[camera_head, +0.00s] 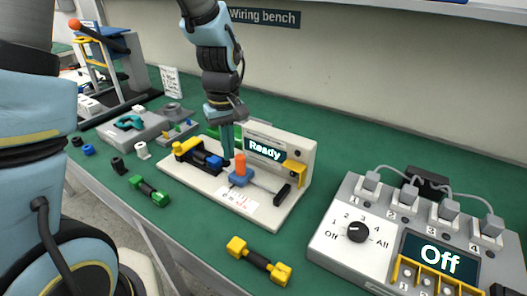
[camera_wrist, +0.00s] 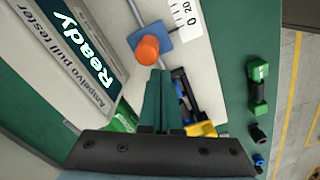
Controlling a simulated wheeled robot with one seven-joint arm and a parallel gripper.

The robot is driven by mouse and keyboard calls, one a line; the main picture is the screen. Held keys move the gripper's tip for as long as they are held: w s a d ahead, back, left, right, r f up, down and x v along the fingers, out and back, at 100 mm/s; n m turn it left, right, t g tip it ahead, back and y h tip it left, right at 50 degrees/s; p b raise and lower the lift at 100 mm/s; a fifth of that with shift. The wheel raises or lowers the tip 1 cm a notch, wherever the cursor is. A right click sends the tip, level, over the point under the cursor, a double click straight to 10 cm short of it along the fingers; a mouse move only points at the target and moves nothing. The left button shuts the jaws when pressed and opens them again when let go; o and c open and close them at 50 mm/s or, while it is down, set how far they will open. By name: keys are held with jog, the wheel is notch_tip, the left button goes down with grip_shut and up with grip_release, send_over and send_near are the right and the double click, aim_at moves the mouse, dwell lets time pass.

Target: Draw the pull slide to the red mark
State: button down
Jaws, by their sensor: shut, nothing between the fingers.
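The pull slide (camera_head: 240,179) is a blue block with an upright orange knob (camera_head: 240,163), on a metal rod across the white pull tester. In the wrist view, the slide (camera_wrist: 166,34) and knob (camera_wrist: 147,50) lie just beyond my fingertips. My gripper (camera_head: 227,156) points down just left of the knob and behind it. Its green fingers (camera_wrist: 158,74) are shut and empty, apart from the knob as far as I can tell. A white scale (camera_head: 238,200) with small reddish markings lies in front of the slide; I cannot clearly pick out the red mark.
The tester display (camera_head: 264,150) reads "Ready". A yellow clamp with a blue-and-black connector (camera_head: 207,160) stands left of the slide. A black end block (camera_head: 282,194) is at the rod's right. Green (camera_head: 149,191) and yellow (camera_head: 258,261) connectors lie in front. A switch box (camera_head: 338,232) stands right.

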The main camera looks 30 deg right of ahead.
aim_at(243, 158)
jog(key=shift+f+b, duration=0.65)
jog(key=shift+f, duration=0.75)
jog(key=shift+s+d+p, duration=0.15)
jog(key=shift+s+d, duration=0.3)
jog(key=shift+s, duration=0.45)
jog(key=shift+s+d+p, duration=0.1)
jog(key=shift+s+d, duration=0.4)
jog(key=shift+s, duration=0.35)
jog(key=shift+s+d+p, duration=0.15)
jog(key=shift+s+d, duration=0.3)
jog(key=shift+s, duration=0.45)
jog(key=shift+w, duration=0.15)
jog(key=shift+w+a, duration=0.35)
jog(key=shift+w, duration=0.25)
jog(key=shift+r+p, duration=0.2)
jog(key=shift+p, duration=0.1)
notch_tip(243, 158, up, 8)
jog(key=p, duration=0.7)
jog(key=shift+f, duration=0.1)
